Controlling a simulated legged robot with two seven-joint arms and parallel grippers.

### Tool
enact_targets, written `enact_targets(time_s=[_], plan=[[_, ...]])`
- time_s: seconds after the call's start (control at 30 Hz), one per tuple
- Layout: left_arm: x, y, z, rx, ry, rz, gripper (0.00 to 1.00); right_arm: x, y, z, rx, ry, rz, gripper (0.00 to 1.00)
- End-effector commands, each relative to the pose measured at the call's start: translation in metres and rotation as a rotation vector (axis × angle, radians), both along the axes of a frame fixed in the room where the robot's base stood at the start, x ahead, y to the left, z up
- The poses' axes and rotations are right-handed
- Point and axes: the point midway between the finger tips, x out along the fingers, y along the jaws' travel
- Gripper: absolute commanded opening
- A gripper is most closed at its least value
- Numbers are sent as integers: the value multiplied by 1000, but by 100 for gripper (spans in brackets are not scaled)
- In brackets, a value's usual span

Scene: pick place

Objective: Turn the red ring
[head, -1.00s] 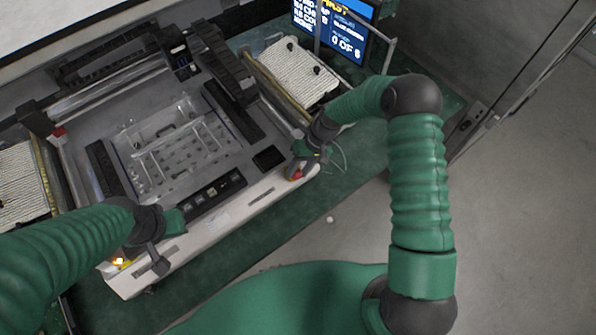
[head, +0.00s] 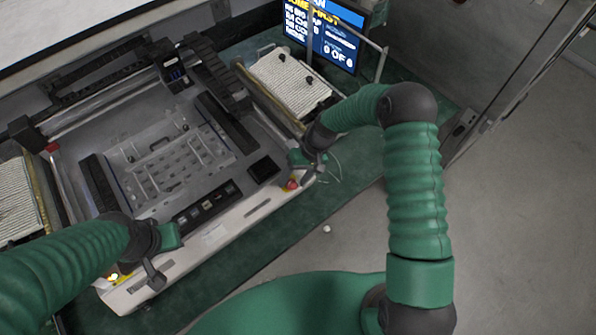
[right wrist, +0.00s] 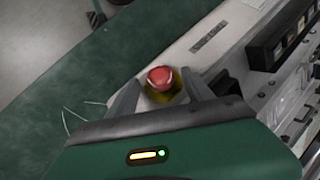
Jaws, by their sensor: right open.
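The red ring (head: 292,184) is a small red knob-like part on a yellow base, at the right front corner of the machine's white front panel. In the right wrist view the red ring (right wrist: 160,78) sits between the two fingers of my right gripper (right wrist: 164,95), which are apart, one on each side. I cannot tell whether they touch it. In the head view my right gripper (head: 308,168) is just above and behind the red ring. My left gripper (head: 154,272) is by the machine's left front corner; its jaws do not show clearly.
The machine (head: 215,236) has a clear tray (head: 165,160) and dark rails. A black button strip (right wrist: 288,35) lies beside the panel. A screen (head: 325,35) stands at the back, with a white ribbed pad (head: 288,80) near it. Open floor lies at the right.

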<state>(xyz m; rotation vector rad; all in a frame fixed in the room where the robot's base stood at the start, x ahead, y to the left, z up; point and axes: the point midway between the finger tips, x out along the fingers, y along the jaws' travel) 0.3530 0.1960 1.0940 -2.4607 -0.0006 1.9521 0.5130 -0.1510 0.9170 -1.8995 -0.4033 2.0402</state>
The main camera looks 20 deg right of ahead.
Motion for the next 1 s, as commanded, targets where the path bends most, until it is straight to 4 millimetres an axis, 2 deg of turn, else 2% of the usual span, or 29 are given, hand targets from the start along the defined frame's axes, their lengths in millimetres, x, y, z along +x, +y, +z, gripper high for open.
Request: enact_targets(time_s=[0.17,0.4,0.6,0.73,1.0], plan=[[0,0,-9,0,0,0,0,4,-15,27,-3,-7,-2,59],[0,0,-22,0,0,0,0,9,-45,91,-3,-6,-3,59],[0,0,-28,0,0,0,0,12,-65,133,-1,-3,-3,59],[0,0,-29,0,0,0,0,13,-70,145,0,0,-2,59],[0,0,-29,0,0,0,0,13,-71,148,0,1,-2,59]])
